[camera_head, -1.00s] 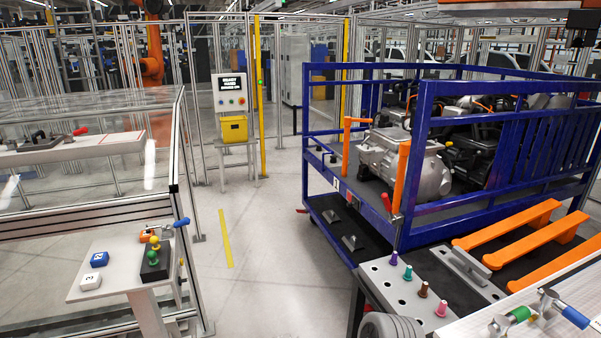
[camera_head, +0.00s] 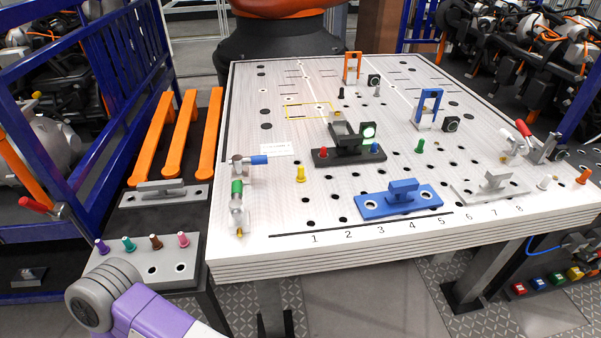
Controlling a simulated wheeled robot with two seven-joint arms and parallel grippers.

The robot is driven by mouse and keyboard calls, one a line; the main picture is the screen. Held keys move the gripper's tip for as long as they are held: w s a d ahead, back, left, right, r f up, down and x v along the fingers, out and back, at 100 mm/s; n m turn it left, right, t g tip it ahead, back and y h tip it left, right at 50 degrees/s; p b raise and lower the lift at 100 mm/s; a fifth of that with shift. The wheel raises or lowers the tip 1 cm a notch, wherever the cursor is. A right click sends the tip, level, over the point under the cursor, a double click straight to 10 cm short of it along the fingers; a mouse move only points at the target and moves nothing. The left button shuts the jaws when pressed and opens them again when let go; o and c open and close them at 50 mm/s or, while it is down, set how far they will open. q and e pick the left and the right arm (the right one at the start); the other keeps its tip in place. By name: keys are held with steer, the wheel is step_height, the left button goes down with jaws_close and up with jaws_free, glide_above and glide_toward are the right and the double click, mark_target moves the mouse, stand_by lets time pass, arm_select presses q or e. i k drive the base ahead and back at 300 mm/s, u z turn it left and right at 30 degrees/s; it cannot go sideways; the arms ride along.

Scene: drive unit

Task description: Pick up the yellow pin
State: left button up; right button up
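The yellow pin (camera_head: 300,173) stands upright on the white perforated table (camera_head: 330,221), left of the middle and in front of the black fixture (camera_head: 347,155). It is not covered by anything. No gripper shows in the head view. Only a grey and purple link of my own arm shows at the bottom left, well short of the pin.
A blue block (camera_head: 400,201), a green pin (camera_head: 420,146), a red pin (camera_head: 323,155) and clamps with green (camera_head: 237,188) and blue (camera_head: 259,160) handles are near the pin. Left, a side plate (camera_head: 153,251) holds several coloured pins. The table's front-left surface is mostly clear.

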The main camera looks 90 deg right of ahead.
mark_target(300, 178)
steer(key=z, duration=2.1)
